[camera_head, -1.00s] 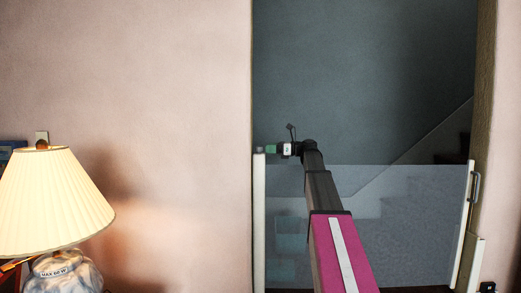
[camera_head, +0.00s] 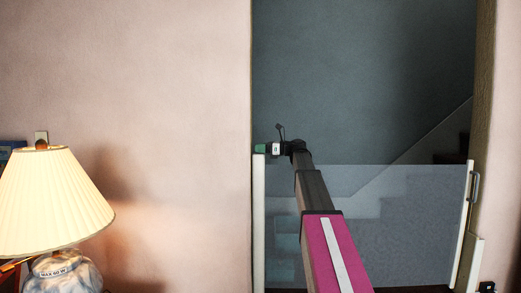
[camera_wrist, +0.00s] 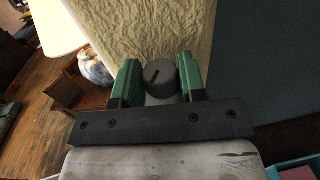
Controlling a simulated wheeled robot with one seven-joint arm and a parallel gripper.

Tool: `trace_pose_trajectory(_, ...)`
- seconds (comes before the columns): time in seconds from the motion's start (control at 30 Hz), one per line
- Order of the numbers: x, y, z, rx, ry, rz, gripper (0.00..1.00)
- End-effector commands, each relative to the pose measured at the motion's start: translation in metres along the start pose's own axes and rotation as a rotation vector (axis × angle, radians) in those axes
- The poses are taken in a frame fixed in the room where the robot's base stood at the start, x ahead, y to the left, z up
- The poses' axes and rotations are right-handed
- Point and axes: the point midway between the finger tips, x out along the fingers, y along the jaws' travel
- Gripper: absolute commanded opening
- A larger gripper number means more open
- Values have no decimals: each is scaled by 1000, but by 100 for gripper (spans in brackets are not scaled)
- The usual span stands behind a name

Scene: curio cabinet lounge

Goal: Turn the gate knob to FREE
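The gate knob (camera_wrist: 160,77) is a round grey knob with a dark slanted line on its face, in the wrist view. My gripper (camera_wrist: 159,80) has green fingers, one on each side of the knob, spread about the knob's width. I cannot tell whether they touch it. In the head view my gripper (camera_head: 260,148) points left at the top of the gate's white left post (camera_head: 258,215). The knob cannot be made out there. The translucent gate panel (camera_head: 400,215) spans the doorway. I can read no FREE marking in either view.
A lit lamp (camera_head: 55,200) stands at the left, in front of the pale wall (camera_head: 150,90). Stairs (camera_head: 405,210) show behind the gate. A latch post (camera_head: 466,220) with a handle stands at the doorway's right. The wrist view shows wooden floor (camera_wrist: 30,130) at left.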

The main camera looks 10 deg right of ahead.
Motion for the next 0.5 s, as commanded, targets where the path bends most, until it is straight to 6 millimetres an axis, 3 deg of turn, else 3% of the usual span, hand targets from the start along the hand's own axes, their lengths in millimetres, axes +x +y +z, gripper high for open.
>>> trace_pose_trajectory(0.27,0,-3,1,0,-1,63,14)
trace_pose_trajectory(0.5,0,-6,0,0,-1,217,14)
